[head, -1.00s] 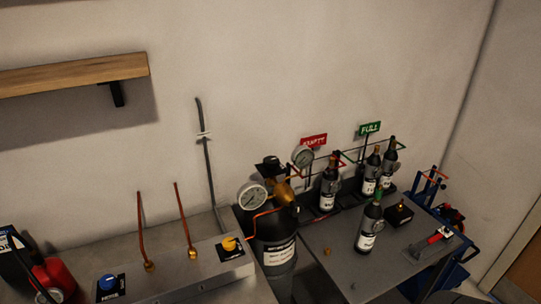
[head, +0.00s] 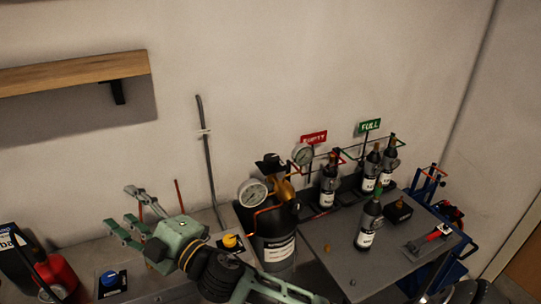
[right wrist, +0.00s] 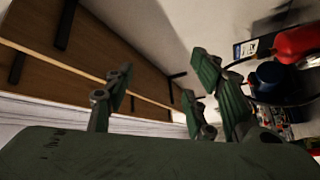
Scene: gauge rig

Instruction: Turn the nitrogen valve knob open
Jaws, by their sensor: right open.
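A blue knob (head: 109,280) sits on a dark plate on the grey bench unit at lower left. A yellow knob (head: 230,241) sits on a similar plate farther right, by the black cylinder (head: 273,245). I cannot read which knob is the nitrogen one. My right gripper (head: 122,210) is open and empty, its green fingers pointing left, above and behind the bench unit and touching neither knob. In the right wrist view its spread fingers (right wrist: 165,90) show nothing between them. My left gripper is not in view.
A red container (head: 62,275) stands left of the blue knob. Copper tubes rise behind my gripper. The black cylinder carries a gauge (head: 253,193). Dark bottles (head: 368,225) stand on the right table (head: 330,270). A wooden shelf (head: 70,77) hangs on the wall.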

